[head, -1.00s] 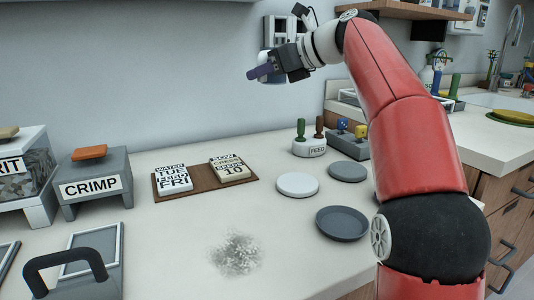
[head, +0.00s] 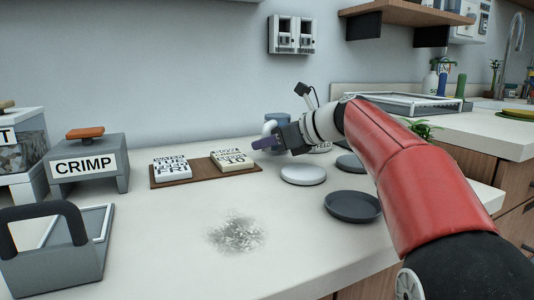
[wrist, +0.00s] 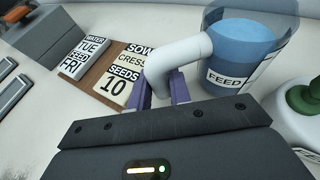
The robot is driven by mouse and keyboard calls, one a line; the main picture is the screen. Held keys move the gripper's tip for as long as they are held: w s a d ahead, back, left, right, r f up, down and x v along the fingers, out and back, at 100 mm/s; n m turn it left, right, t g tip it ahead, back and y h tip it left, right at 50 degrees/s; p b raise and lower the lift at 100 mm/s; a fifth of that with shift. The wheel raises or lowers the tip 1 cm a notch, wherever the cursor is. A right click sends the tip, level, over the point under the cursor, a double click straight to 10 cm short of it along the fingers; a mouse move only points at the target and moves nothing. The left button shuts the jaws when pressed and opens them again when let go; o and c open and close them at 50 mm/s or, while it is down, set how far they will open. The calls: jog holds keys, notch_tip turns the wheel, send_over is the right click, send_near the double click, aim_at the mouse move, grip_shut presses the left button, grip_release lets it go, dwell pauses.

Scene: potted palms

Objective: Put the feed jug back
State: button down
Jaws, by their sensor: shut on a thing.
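The feed jug (wrist: 246,45) is a blue-filled, clear-walled jug with a white handle and a FEED label. In the head view the jug (head: 278,121) shows behind my gripper (head: 264,142), low near the back of the counter. In the wrist view my gripper (wrist: 160,95) is shut on the jug's white handle (wrist: 185,56). The jug looks upright. Whether its base touches the counter is hidden.
A wooden board (head: 203,180) with two calendar blocks lies left of the gripper. A white disc (head: 303,175) and a dark saucer (head: 353,207) lie in front. In the wrist view a white round holder (wrist: 283,121) with a green peg stands close right of the jug.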

jog(key=shift+f, duration=0.45)
jog(key=shift+f, duration=0.15)
jog(key=c, duration=1.3)
grip_release()
jog(key=shift+s+d+r, duration=0.1)
jog(key=shift+d+r, duration=0.1)
jog(key=shift+r, duration=0.05)
jog(key=p+v, duration=0.2)
jog(key=v, duration=0.9)
jog(key=shift+s+d+r, duration=0.1)
jog(key=shift+s+d, duration=0.1)
